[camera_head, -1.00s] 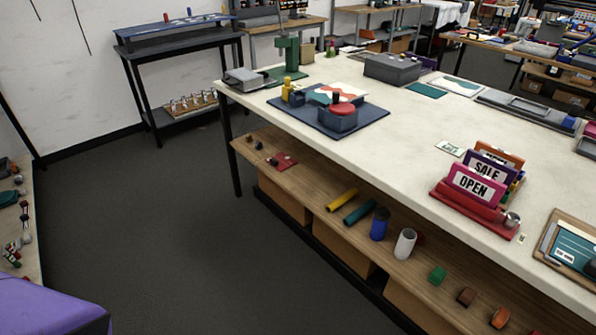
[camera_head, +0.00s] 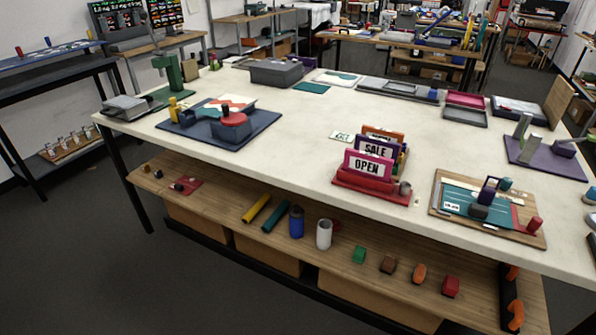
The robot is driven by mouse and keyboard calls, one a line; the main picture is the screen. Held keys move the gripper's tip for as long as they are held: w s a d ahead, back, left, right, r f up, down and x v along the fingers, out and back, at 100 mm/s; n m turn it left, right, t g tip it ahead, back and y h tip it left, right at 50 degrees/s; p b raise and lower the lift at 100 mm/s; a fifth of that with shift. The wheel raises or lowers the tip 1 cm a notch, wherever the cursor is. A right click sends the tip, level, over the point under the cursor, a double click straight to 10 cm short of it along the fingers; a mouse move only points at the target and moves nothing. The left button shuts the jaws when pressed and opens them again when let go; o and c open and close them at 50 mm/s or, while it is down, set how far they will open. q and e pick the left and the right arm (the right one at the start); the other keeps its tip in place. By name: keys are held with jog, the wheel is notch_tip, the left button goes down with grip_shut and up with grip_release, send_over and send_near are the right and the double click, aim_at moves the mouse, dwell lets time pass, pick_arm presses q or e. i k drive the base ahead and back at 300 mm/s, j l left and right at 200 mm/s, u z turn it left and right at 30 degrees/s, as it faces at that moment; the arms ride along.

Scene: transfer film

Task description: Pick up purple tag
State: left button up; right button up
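A purple tag (camera_head: 375,151) lettered SALE stands upright in a red rack (camera_head: 372,190) on the near edge of the white table. A pink tag lettered OPEN (camera_head: 367,166) stands in front of it and hides its lower part. An orange tag (camera_head: 384,134) stands behind it, mostly covered. Neither of my grippers shows in the head view.
The long white table (camera_head: 290,125) has a wooden board with a teal sheet (camera_head: 436,204) right of the rack. A blue mat (camera_head: 258,132) with a red-topped tool lies to the left. A lower shelf holds rolls and small blocks. Dark floor (camera_head: 90,260) is clear at front left.

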aim_at(486, 196)
jog(key=z, duration=1.35)
